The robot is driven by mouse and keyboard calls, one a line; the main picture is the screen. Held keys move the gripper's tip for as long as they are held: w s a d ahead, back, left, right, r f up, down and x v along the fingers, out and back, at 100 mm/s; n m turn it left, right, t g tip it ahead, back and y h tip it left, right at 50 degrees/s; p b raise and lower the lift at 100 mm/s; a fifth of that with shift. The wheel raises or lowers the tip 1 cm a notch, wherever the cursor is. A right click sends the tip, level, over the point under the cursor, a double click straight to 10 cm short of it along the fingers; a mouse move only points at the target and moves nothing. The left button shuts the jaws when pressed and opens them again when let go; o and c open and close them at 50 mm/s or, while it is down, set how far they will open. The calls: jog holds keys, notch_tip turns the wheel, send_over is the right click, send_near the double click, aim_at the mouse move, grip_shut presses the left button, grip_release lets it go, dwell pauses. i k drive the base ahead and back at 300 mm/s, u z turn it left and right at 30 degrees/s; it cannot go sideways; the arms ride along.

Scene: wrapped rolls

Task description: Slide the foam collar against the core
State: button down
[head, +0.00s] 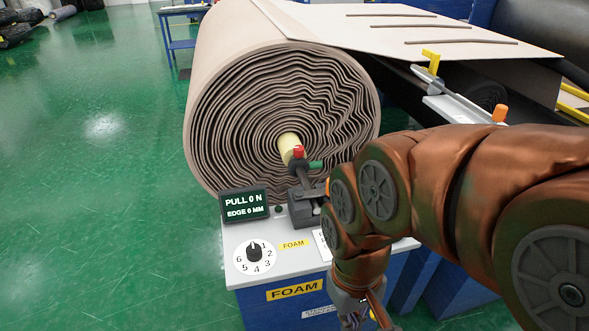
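A large grey-beige roll (225,110) faces me with its wound layers showing. A short pale yellow cylinder (288,143) stands out from its centre, at the core. I cannot tell whether this is the foam collar or the core's end. A dark fixture (303,200) with a red-tipped part (298,153) stands just in front of it, close to the cylinder; whether they touch is unclear. My gripper (355,318) hangs at the bottom edge, in front of the blue cabinet and well below the cylinder. It is partly cut off, and its fingers cannot be made out.
The cabinet's white top (285,265) carries a numbered dial (254,255), a FOAM label and a display (244,206) reading PULL 0 N, EDGE 0 MM.

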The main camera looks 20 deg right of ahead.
aim_at(293, 163)
jog(key=u, duration=1.95)
jog(key=i, duration=1.3)
jog(key=z, duration=2.1)
